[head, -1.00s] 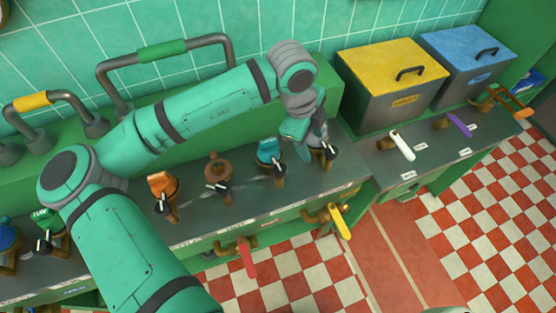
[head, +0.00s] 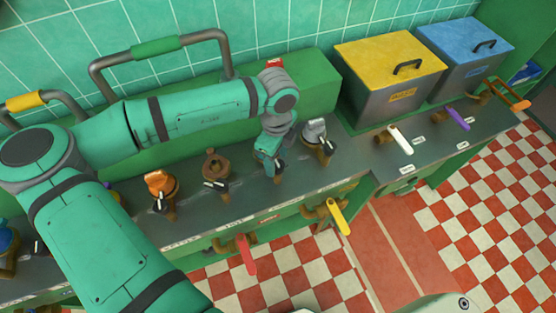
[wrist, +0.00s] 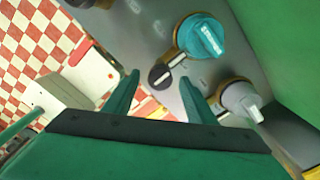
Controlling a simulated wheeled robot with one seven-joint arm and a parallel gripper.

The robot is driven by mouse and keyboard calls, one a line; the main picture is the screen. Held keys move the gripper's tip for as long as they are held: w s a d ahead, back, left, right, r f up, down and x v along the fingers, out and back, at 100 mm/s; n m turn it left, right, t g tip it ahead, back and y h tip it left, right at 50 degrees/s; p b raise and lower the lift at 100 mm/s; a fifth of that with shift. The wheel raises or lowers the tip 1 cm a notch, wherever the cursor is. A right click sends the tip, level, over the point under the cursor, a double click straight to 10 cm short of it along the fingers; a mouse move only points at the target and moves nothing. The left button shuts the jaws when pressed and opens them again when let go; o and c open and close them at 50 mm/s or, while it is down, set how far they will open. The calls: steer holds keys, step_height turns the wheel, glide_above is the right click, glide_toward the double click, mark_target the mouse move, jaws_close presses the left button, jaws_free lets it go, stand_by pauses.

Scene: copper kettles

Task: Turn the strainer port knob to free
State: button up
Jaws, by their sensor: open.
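A row of valves with small black knobs runs along the grey counter. I cannot read which one is marked strainer port. My gripper (head: 270,160) is open over the teal valve, largely hiding it in the head view. In the wrist view, a black knob (wrist: 161,76) with a white pointer line shows between the open fingertips (wrist: 159,80), and nothing is gripped. The teal valve cap (wrist: 203,36) is just beyond it, and the grey valve cap (wrist: 241,101) is to the right. The grey valve (head: 314,131) also stands right of my gripper in the head view.
An orange valve (head: 159,182) and a brown valve (head: 214,163) stand to the left. Red (head: 247,254) and yellow (head: 341,217) levers stick out from the counter front. Yellow-lidded (head: 390,62) and blue-lidded (head: 465,46) bins stand at the back right.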

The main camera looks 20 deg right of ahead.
steer(key=shift+s+d+f, duration=0.1)
steer(key=shift+f, duration=0.75)
steer(key=c, duration=1.1)
steer(key=shift+o, duration=0.3)
steer(key=shift+n, duration=0.4)
steer(key=n, duration=0.3)
steer(key=shift+d+n, duration=0.1)
steer(key=shift+n, duration=0.2)
steer(key=n, duration=0.5)
steer(key=shift+n, duration=0.4)
